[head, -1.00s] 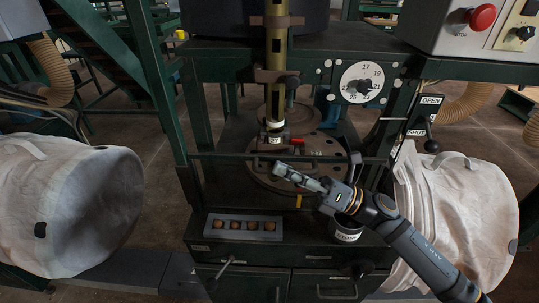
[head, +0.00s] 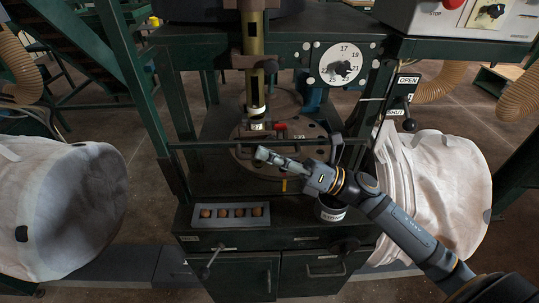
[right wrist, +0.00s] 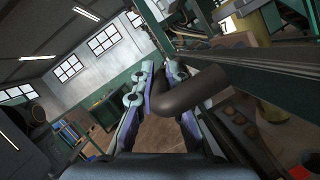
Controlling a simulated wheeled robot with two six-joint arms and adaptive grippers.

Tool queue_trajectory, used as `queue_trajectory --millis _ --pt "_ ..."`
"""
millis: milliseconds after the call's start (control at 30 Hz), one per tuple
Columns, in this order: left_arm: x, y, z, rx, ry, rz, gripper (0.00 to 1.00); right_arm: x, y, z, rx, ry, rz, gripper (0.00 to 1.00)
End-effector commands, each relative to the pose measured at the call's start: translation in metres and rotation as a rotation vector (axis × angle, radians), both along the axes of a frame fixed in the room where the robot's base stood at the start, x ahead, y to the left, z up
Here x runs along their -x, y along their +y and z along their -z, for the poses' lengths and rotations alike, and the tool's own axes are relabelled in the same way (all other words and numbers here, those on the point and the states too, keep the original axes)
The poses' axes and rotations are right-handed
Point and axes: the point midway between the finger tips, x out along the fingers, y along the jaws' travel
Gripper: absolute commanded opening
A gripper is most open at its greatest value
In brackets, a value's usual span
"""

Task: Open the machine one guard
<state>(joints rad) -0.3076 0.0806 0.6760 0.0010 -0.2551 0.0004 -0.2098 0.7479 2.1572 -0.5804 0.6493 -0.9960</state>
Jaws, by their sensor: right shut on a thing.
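The machine's guard shows in the head view as a dark green horizontal bar (head: 215,144) across the front of the machine, above a round plate. A dark bent handle (head: 337,147) stands near the bar's right end. My right gripper (head: 268,157) reaches in from the right, in front of the bar. In the right wrist view the dark bent handle (right wrist: 190,92) passes between the two fingers (right wrist: 163,95), which are shut on it. The guard bar still spans the machine front. My left gripper is not in view.
A tray with several round brown items (head: 229,221) sits at the machine's front left. A labelled pot (head: 330,211) stands under my right arm. White bulk bags (head: 60,205) flank the machine. An OPEN/SHUT lever (head: 408,124) and a dial (head: 341,63) are at right.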

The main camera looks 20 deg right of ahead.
Motion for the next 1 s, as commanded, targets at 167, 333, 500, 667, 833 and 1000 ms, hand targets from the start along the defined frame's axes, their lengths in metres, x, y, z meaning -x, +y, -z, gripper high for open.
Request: queue_trajectory --millis 167,333,500,667,833,1000 --pt "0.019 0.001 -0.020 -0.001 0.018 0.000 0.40 0.000 0.000 -0.029 0.001 -0.002 -0.001 0.00" --pt "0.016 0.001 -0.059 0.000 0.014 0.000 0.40 0.000 0.000 -0.075 0.001 -0.002 0.000 0.00" --pt "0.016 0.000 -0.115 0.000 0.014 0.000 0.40 0.000 0.000 -0.141 0.001 -0.002 0.000 0.00" --pt "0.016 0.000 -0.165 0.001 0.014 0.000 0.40 0.000 0.000 -0.198 0.001 -0.002 0.000 0.00" --pt "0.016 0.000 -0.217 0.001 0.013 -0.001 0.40 0.000 0.000 -0.258 0.001 -0.002 0.000 0.00" --pt "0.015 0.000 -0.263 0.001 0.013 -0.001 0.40 0.000 0.000 -0.310 0.000 -0.001 0.001 0.00"
